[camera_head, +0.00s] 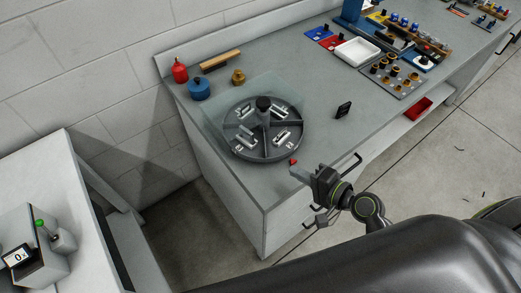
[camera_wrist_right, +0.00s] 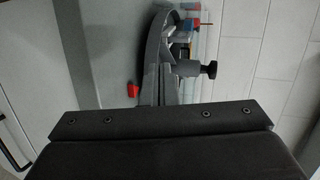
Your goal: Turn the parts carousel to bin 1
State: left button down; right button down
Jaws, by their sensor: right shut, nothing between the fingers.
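The parts carousel (camera_head: 238,147) is a round dark grey tray on the near left end of the bench. It has radial dividers, a black central knob (camera_head: 263,103) and silver parts (camera_head: 246,137) in its compartments. Small white labels sit near the rim, too small to read. A small red marker (camera_head: 293,161) lies at the carousel's near right edge. My right gripper (camera_head: 300,174) is shut and empty, just in front of the marker and apart from the carousel. The right wrist view shows the carousel edge-on (camera_wrist_right: 152,80) and the red marker (camera_wrist_right: 132,90). My left gripper is out of view.
A translucent panel (camera_head: 215,118) stands at the carousel's back left. A red bottle (camera_head: 180,71), a blue container (camera_head: 199,89) and a brass piece (camera_head: 238,77) stand behind. A small black stand (camera_head: 343,110) is to the right. The bench between is clear.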

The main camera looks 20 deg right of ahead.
aim_at(252, 147)
jog(key=shift+w, duration=0.3)
jog(key=p+x, duration=0.1)
jog(key=x, duration=0.3)
jog(key=p+x, duration=0.1)
jog(key=x, duration=0.4)
jog(key=r+p+x, duration=0.1)
jog(key=p+x, duration=0.1)
jog(key=x, duration=0.2)
jog(key=shift+w+a, duration=0.25)
jog(key=shift+a, duration=0.05)
jog(key=shift+w+a+m, duration=0.15)
jog(key=shift+w+m, duration=0.05)
jog(key=shift+m, duration=0.1)
